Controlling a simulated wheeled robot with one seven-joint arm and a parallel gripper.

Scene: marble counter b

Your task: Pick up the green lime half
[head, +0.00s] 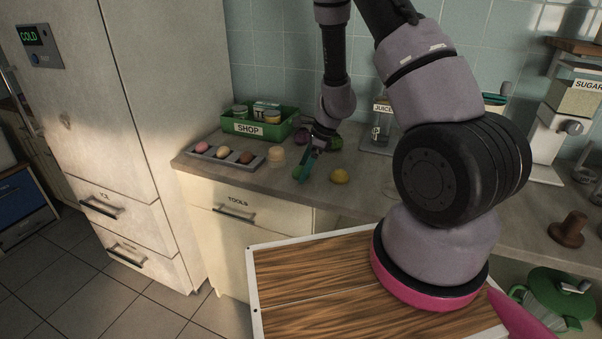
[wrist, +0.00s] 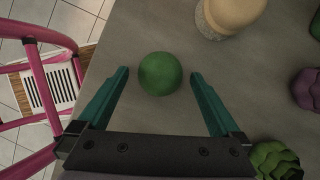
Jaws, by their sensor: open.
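The green lime half (wrist: 160,74) shows in the wrist view as a rounded green dome on the grey counter. My gripper (wrist: 158,75) is open, with its two teal fingers on either side of the lime half. A gap shows between each finger and the lime half. In the head view my gripper (head: 304,168) is low over the counter, its teal fingers pointing down. I cannot make out the lime half there; the fingers seem to hide it.
A beige domed item (wrist: 231,14), a purple item (wrist: 307,89) and a green leafy item (wrist: 275,161) lie nearby. A yellow lemon-like item (head: 340,176) lies right of my gripper. A tray with several round items (head: 224,153) and the green SHOP crate (head: 281,131) stand left.

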